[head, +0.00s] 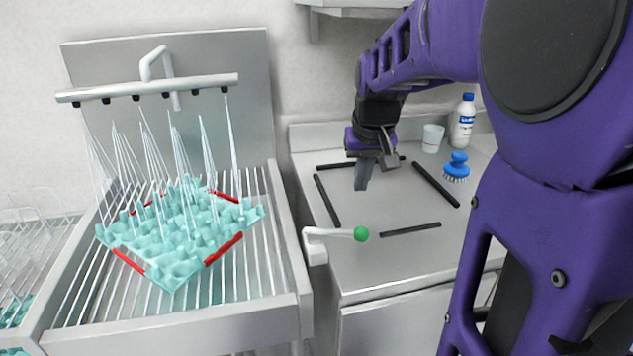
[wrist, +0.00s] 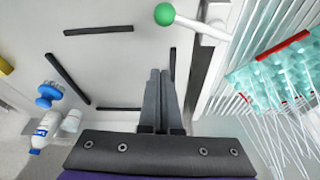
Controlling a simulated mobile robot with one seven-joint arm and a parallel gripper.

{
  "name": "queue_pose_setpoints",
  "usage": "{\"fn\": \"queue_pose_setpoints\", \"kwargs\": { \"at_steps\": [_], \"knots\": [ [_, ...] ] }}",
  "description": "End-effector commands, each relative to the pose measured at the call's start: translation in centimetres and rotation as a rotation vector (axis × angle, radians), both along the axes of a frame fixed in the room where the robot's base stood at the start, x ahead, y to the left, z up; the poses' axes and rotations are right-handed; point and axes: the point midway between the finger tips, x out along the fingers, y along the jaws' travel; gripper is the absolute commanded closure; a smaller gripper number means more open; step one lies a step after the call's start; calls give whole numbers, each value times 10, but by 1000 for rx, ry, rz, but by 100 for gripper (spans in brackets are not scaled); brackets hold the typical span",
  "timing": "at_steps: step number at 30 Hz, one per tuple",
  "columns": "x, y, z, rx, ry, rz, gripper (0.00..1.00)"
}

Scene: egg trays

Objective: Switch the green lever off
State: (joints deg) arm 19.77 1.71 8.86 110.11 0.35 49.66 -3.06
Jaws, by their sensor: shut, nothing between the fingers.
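The green lever is a white handle (head: 328,232) with a green ball tip (head: 361,234), mounted at the right side of the wash station and pointing right over the counter edge. In the wrist view the green ball (wrist: 164,14) and its white arm (wrist: 198,27) show at the top. My gripper (head: 362,186) is shut and empty above the counter, behind the lever and apart from it. In the wrist view its fingers (wrist: 159,85) are together and point toward the ball, with a gap between.
Water jets fall from a spray bar (head: 150,88) onto a turquoise egg tray (head: 180,238) on the rack. Black strips (head: 410,229) mark the steel counter (head: 375,265). A blue brush (head: 456,167), a white bottle (head: 462,122) and a cup (head: 432,138) stand at the back right.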

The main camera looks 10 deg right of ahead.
Motion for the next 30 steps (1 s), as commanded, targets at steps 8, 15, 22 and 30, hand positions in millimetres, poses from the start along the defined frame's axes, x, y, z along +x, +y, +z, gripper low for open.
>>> {"fn": "queue_pose_setpoints", "kwargs": {
  "at_steps": [8, 15, 22, 30],
  "knots": [
    [-4, 0, -3, 10, 13, -15, 100],
    [-2, 0, -8, 9, 14, -15, 100],
    [8, -2, -44, 10, 17, -14, 100],
    [26, -5, -101, 11, 16, -15, 100]
  ]
}}
